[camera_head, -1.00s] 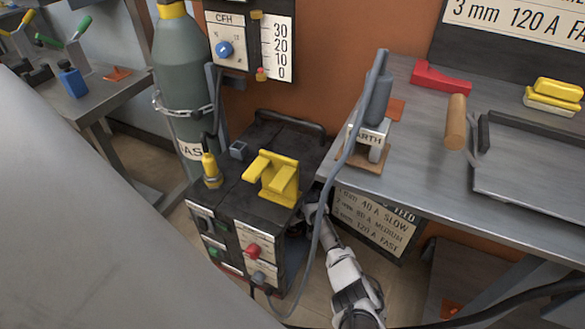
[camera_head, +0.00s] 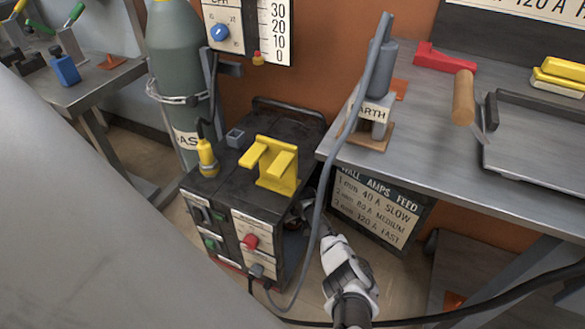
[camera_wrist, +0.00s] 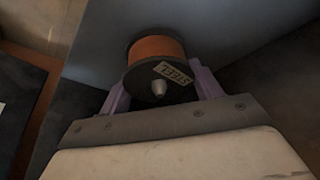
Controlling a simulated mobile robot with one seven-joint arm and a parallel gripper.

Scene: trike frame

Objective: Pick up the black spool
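The spool (camera_wrist: 172,84) shows in the wrist view, with a dark, near-black flange, an orange-brown winding (camera_wrist: 156,47) and a label reading STEEL. A pale hub end sticks out of its middle. My gripper (camera_wrist: 161,86) is open, its two purple fingers spread on the left and right of the spool's near side. I cannot tell whether the fingers touch the flange. In the head view my arm (camera_head: 345,275) reaches to the right side of the black welder cabinet (camera_head: 228,190); the spool is not clearly visible there.
A yellow holder (camera_head: 275,165) stands on the cabinet. A grey hose (camera_head: 320,200) hangs close beside my arm. The steel bench (camera_head: 440,150) is at the right, with an amps sign (camera_head: 378,212) below it. A black cable (camera_head: 480,295) crosses low at the right.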

